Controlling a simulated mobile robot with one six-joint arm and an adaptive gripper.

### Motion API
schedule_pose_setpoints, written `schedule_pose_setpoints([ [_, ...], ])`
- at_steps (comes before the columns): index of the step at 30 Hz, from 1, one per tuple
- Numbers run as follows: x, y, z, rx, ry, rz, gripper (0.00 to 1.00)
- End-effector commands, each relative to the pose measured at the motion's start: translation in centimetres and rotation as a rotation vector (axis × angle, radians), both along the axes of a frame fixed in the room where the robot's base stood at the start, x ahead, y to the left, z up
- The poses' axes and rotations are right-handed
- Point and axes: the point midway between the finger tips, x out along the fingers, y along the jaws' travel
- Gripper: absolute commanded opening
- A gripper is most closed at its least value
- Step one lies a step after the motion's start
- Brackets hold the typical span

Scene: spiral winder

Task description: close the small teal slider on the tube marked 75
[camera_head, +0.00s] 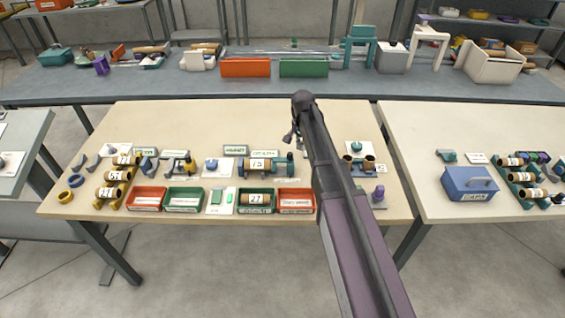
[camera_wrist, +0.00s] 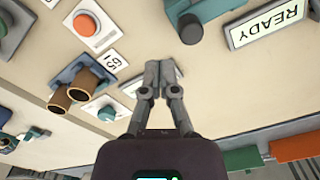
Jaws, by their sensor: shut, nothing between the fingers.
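A brown tube (camera_head: 257,163) lies crosswise on a stand near the table's middle; its white label reads 75 or 15, too small to be sure. A small teal part (camera_head: 290,158), which looks like the slider, stands at its right end. In the wrist view a teal part with a dark round knob (camera_wrist: 190,29) shows at the top edge; the tube is out of that view. I cannot tell how far the slider is from the tube. My gripper (camera_head: 289,139) is shut and empty above the table, behind the teal part; its fingertips (camera_wrist: 162,68) touch in the wrist view.
A READY sign (camera_wrist: 266,24) stands behind the tube stand. A blue holder with two brown tubes (camera_wrist: 79,88) and an orange-red button (camera_wrist: 86,24) are close by. Red (camera_head: 296,201) and green (camera_head: 184,199) bins line the front edge. The table's back strip is clear.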

Motion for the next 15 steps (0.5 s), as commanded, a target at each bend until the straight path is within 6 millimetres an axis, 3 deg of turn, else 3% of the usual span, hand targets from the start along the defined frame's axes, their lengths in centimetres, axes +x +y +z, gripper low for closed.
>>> schedule_pose_setpoints([
  [15,0.0,0.0,-1.6,0.000,0.000,0.000,0.00],
])
